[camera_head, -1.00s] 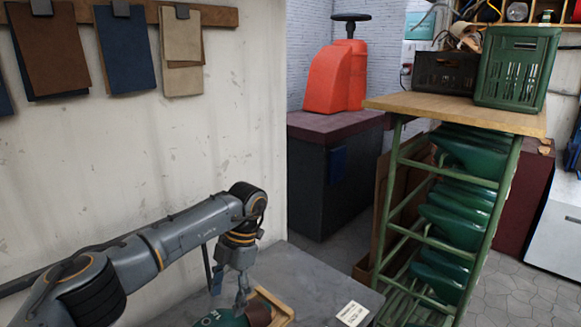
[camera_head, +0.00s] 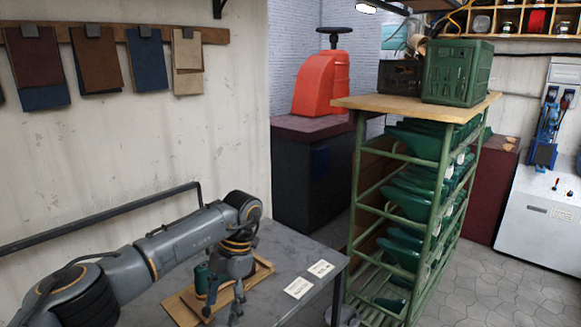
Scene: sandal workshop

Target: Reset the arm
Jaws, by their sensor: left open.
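My left arm comes in from the lower left. My left gripper (camera_head: 222,312) points down over a wooden tray (camera_head: 264,268) on a grey table (camera_head: 285,247). Its fingers are spread apart, and I see nothing held between them. A dark green object (camera_head: 201,280) stands on the tray just left of the gripper, partly hidden by it. I cannot tell whether the fingers touch the tray. My right gripper is out of view.
Two white cards (camera_head: 298,287) (camera_head: 320,268) lie on the table right of the tray. A green rack (camera_head: 352,230) with green lasts stands to the right, with a green crate (camera_head: 457,72) on top. A wall rail (camera_head: 100,218) runs behind my arm. Tiled floor is clear at lower right.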

